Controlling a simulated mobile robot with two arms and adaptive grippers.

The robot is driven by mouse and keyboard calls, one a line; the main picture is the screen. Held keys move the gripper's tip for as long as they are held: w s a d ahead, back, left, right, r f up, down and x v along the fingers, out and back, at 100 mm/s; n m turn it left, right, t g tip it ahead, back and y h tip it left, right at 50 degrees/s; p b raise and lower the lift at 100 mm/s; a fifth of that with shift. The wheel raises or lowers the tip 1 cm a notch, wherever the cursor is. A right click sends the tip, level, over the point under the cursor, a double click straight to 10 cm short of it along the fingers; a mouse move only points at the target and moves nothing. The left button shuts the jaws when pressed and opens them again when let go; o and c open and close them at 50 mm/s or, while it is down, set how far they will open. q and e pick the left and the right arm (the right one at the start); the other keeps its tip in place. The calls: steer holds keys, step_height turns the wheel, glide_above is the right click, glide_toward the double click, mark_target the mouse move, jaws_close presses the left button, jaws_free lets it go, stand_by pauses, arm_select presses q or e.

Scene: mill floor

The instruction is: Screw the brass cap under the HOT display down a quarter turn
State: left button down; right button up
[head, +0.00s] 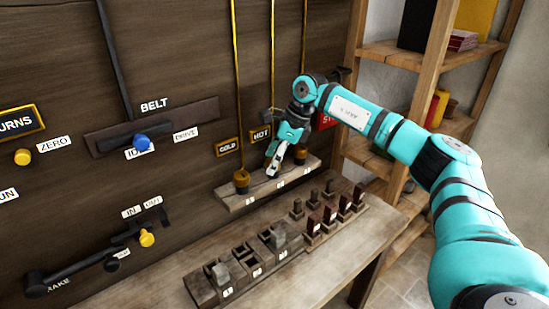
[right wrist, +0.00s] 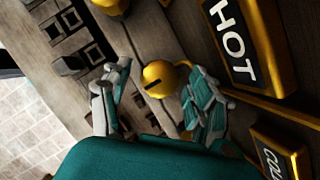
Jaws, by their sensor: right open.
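The HOT display (head: 260,134) is a brass-framed sign on the dark board, and it also shows in the right wrist view (right wrist: 240,45). My right gripper (right wrist: 156,92) is open, with one finger on each side of the cap. I cannot tell whether either finger touches it. In the head view, my right gripper (head: 283,164) hides this cap above the narrow wooden ledge (head: 225,203). My left gripper is not in view.
Another brass part (right wrist: 112,4) shows at the top of the wrist view. A bench (head: 290,277) with blocks and sockets stands below the ledge. Wooden shelves (head: 390,50) stand at right.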

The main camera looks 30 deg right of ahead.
steer(key=shift+c, duration=0.4)
steer(key=c, duration=1)
steer(key=shift+c, duration=0.2)
steer(key=shift+m, duration=0.3)
steer(key=m+t+h, duration=0.1)
steer(key=m, duration=0.2)
steer(key=shift+a+m, duration=0.1)
steer(key=shift+m, duration=0.3)
steer(key=m+h, duration=0.1)
steer(key=m, duration=0.1)
steer(key=m+h+b, duration=0.1)
steer(key=m, duration=0.1)
steer(key=shift+a+m+t+b, duration=0.1)
steer(key=shift+m+t+b, duration=0.2)
steer(key=shift+t, duration=0.1)
steer(key=m+h+b, duration=0.1)
steer(key=m, duration=0.3)
steer(key=shift+h, duration=0.4)
steer(key=m+g+h+b, duration=0.1)
steer(key=m, duration=0.3)
steer(key=shift+a+r, duration=0.1)
steer(key=shift+r, duration=0.05)
steer(key=shift+m+h, duration=0.3)
steer(key=shift+m, duration=0.2)
